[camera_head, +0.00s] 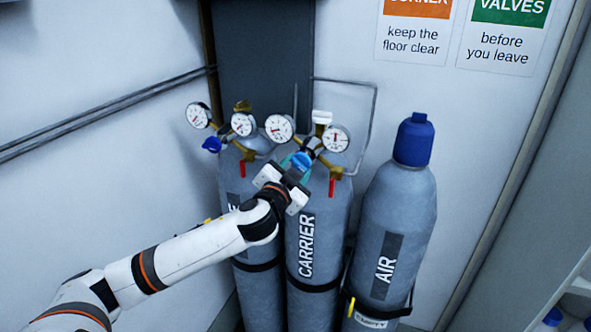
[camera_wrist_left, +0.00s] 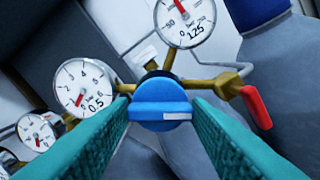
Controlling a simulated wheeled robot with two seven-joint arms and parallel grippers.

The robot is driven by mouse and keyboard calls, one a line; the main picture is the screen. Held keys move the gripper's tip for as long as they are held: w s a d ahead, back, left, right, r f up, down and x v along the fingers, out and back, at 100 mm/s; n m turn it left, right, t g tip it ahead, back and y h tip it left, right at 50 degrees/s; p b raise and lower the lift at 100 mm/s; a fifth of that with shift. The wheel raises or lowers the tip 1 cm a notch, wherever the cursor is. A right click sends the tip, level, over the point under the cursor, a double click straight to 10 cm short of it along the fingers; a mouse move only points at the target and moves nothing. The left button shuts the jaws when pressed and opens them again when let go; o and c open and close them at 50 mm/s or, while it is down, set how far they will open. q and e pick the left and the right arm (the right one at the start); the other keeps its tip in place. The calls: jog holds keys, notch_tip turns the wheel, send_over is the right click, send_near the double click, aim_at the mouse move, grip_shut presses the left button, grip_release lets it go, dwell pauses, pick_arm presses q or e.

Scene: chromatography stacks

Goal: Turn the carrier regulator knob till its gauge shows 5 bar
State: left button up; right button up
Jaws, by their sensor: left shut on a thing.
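The carrier regulator's blue knob (camera_head: 301,161) is on the middle cylinder, marked CARRIER (camera_head: 306,245). My left gripper (camera_head: 294,169) is at this knob. In the left wrist view the knob (camera_wrist_left: 160,100) sits between the two teal finger pads, with a white mark on its right half; the gripper is shut on it. The regulator's left gauge (camera_wrist_left: 84,88) has its red needle pointing down-left, near the low end of the scale; the exact value is hard to read. Its right gauge (camera_wrist_left: 186,18) is partly cut off at the top. My right gripper is not in view.
A red lever (camera_wrist_left: 256,107) sticks out right of the knob. Another cylinder with gauges (camera_head: 198,115) and a blue knob (camera_head: 211,145) stands close on the left. The capped AIR cylinder (camera_head: 398,210) stands on the right. Pipes run along the wall behind.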

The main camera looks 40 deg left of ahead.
pick_arm(q)
jog(key=shift+m, duration=0.3)
jog(key=m, duration=0.4)
jog(key=shift+m, duration=0.3)
jog(key=m, duration=0.6)
jog(key=shift+f, duration=0.1)
jog(key=m, duration=0.5)
jog(key=shift+m, duration=0.4)
jog(key=m, duration=0.5)
jog(key=shift+m, duration=0.3)
jog(key=o, duration=1)
